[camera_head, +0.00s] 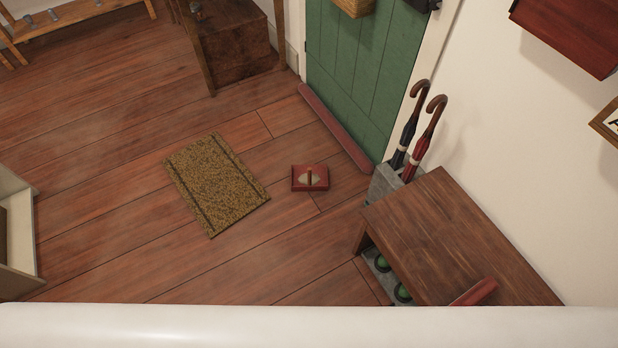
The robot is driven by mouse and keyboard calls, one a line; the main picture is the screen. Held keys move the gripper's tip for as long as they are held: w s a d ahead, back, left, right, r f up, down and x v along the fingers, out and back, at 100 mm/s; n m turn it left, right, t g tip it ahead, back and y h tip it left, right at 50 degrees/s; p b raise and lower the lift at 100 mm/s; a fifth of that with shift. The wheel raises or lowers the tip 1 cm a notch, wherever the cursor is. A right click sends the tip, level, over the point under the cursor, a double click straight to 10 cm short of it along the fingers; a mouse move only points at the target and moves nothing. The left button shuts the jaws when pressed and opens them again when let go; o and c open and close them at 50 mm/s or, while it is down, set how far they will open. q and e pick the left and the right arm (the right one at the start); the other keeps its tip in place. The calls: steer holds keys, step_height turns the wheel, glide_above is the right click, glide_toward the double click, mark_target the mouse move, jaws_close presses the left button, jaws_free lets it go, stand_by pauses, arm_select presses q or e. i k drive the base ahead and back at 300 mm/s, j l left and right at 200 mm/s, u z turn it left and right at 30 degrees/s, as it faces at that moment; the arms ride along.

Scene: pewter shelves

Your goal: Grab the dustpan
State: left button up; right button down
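A small dark red, flat, boxy object (300,184) lies on the wooden floor between the mat and the green door. It has a pale patch and a short brown bar on top. It looks like the dustpan, but I cannot tell for sure at this size. Neither of my grippers is in view.
A brown doormat (215,184) lies left of the red object. A wooden bench (455,235) stands at right, with a red piece (475,292) on its top and green-marked items underneath. Two umbrellas (418,135) stand in a grey holder by the door (355,65).

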mark_target(304, 176)
steer(key=i+j, duration=0.3)
steer(key=j, duration=0.15)
steer(key=i+j+z, duration=0.25)
steer(key=j+z, duration=0.25)
steer(key=i+j+z, duration=0.2)
steer(key=j, duration=0.25)
steer(key=j+z, duration=0.25)
steer(key=i+j, duration=0.05)
steer(key=j, duration=0.05)
